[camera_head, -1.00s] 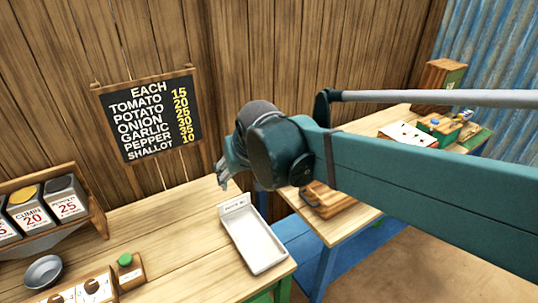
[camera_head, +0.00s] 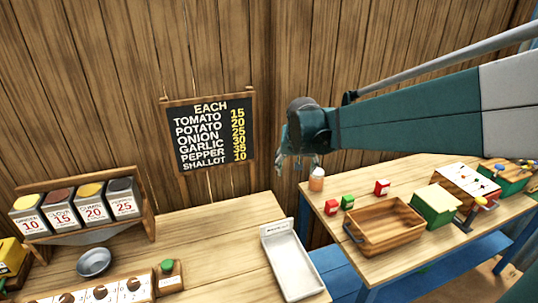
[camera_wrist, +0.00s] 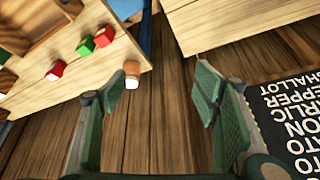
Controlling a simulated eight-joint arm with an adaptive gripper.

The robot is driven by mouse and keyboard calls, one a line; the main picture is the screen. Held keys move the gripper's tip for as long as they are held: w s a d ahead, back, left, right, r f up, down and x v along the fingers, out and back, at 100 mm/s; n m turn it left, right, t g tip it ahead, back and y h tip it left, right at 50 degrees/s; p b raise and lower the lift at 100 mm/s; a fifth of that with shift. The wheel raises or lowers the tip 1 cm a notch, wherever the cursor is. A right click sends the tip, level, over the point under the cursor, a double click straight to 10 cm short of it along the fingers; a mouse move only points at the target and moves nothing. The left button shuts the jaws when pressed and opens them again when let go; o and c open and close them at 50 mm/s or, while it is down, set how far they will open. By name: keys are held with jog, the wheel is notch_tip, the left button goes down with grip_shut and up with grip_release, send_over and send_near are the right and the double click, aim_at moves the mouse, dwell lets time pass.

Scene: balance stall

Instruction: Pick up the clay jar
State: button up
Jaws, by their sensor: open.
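In the wrist view the jar (camera_wrist: 132,74) shows near the table corner, close to the left finger's tip. My gripper (camera_head: 298,162) is above and slightly left of the jar in the head view. In the wrist view my gripper (camera_wrist: 166,88) has its two green fingers spread wide with nothing between them.
A wooden tray (camera_head: 352,236), red and green blocks (camera_head: 348,202) and a green box (camera_head: 435,203) share the jar's table. A white tray (camera_head: 290,262) lies on the left table. A price board (camera_head: 208,135) hangs behind on the plank wall.

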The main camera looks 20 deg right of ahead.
aim_at(317, 171)
jog(key=w+d+f+m+p, duration=0.1)
jog(key=w+d+f, duration=0.5)
jog(key=d, duration=0.1)
jog(key=w+d+f+m+g+h, duration=0.1)
jog(key=w+d+f+m, duration=0.1)
jog(key=w+d+f, duration=0.4)
jog(key=w+d+f+m+g+p, duration=0.1)
jog(key=w+d+f+m, duration=0.1)
jog(key=w+d+f, duration=0.4)
jog(key=shift+w+d+f+p, duration=0.15)
jog(key=shift+w+d+f, duration=0.05)
jog(key=shift+w+d, duration=0.25)
jog(key=shift+w+d+f+p, duration=0.15)
jog(key=shift+w+d+f, duration=0.05)
jog(key=shift+w+d, duration=0.2)
jog(key=shift+w+d+f, duration=0.15)
jog(key=shift+d+f, duration=0.3)
jog(key=shift+x, duration=1.3)
jog(key=shift+s+x, duration=0.2)
jog(key=shift+x, duration=2.4)
jog(key=shift+d, duration=0.15)
